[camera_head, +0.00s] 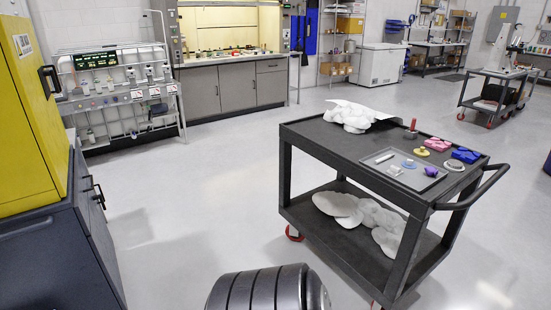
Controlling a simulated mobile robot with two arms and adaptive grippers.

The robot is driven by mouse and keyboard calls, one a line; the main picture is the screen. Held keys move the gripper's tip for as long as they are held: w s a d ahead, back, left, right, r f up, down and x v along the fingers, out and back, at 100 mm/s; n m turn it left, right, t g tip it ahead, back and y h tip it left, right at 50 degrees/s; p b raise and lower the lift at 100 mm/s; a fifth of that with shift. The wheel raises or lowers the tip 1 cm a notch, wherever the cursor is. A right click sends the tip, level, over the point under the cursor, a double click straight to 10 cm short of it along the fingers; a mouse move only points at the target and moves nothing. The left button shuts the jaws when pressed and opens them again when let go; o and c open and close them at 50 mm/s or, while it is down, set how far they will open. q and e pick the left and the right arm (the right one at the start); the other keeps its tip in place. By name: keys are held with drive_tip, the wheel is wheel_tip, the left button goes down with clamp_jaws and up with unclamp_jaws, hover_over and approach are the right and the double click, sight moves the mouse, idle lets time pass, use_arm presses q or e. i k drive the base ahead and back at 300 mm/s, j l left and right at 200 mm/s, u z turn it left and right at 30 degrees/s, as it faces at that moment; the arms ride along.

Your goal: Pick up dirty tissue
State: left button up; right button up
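A crumpled white tissue-like heap (352,115) lies at the far left corner of the black cart's top. A flat white sheet seems to lie under or beside it. More white, lumpy, tissue-like pieces (362,215) lie on the cart's lower shelf, partly hidden by the top. I cannot tell which of these is the dirty tissue, as no stain shows. Neither of my grippers is in view.
The black cart (325,148) carries a shallow grey tray (412,184) with small items, a pink block (438,144), a blue block (466,155) and a red-topped piece (411,130). A yellow cabinet (30,110) stands left. Open floor lies between.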

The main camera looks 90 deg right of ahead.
sight(394, 171)
drive_tip(key=z, duration=3.65)
drive_tip(key=i+j+z, duration=0.1)
drive_tip(key=z, duration=0.35)
drive_tip(key=i+j+z, duration=0.15)
drive_tip(key=j, duration=0.2)
drive_tip(key=i+j+z, duration=0.25)
drive_tip(key=j, duration=0.45)
drive_tip(key=i+j+z, duration=0.15)
drive_tip(key=j, duration=0.2)
drive_tip(key=i+j+z, duration=0.15)
drive_tip(key=j, duration=0.25)
